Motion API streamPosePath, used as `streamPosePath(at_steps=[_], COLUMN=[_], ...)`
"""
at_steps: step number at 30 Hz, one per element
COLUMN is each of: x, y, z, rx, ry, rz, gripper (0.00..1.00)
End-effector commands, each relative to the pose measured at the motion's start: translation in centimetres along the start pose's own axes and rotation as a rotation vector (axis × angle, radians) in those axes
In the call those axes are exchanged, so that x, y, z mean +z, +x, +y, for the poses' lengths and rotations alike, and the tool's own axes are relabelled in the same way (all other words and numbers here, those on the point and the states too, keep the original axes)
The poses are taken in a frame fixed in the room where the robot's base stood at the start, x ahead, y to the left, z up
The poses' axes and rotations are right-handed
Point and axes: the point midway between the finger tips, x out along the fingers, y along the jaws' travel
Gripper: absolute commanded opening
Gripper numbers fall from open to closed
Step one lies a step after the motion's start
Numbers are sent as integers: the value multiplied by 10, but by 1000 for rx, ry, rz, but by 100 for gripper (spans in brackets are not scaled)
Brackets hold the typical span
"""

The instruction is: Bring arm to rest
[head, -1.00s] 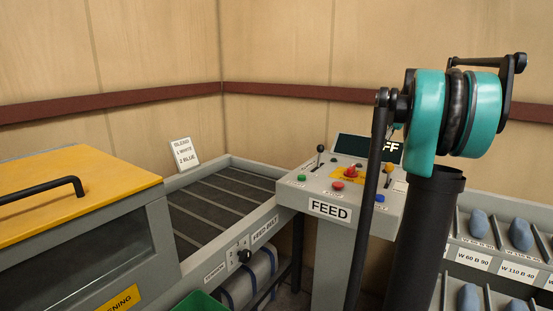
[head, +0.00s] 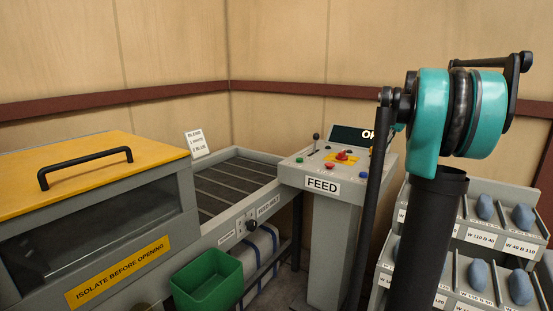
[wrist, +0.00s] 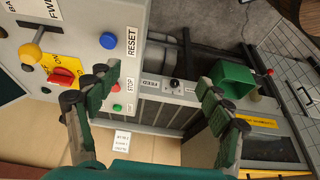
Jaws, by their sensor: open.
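My gripper (wrist: 150,86) shows in the wrist view with its two dark green and black fingers spread wide and nothing between them. Past the fingers lies the control panel (wrist: 75,40), with a red switch on a yellow plate, a blue RESET button and red and green buttons. No contact with it can be made out. In the head view my teal arm joint and dark links stand at the right, in front of the FEED console (head: 335,215). My gripper cannot be made out there.
A grey feed belt (head: 235,185) runs beside a yellow-lidded machine (head: 95,165). A green bin (head: 207,283) stands in front of it. A rack (head: 478,243) with several blue-grey pieces is at the right. A small sign (head: 196,143) stands behind the belt.

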Motion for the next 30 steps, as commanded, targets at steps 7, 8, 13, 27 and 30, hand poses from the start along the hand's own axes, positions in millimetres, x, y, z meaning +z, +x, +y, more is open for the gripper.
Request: streamPosePath(at_steps=[7, 8, 13, 27, 30], x=[0, 0, 4, 75, 103], y=[30, 35, 67, 223, 252], z=[-23, -27, -55, -232, -275], rx=[18, 22, 49, 243, 291], ry=[79, 93, 184, 643, 746], rz=[-25, -30, -53, -82, -60], gripper=[79, 79, 79, 79, 79])
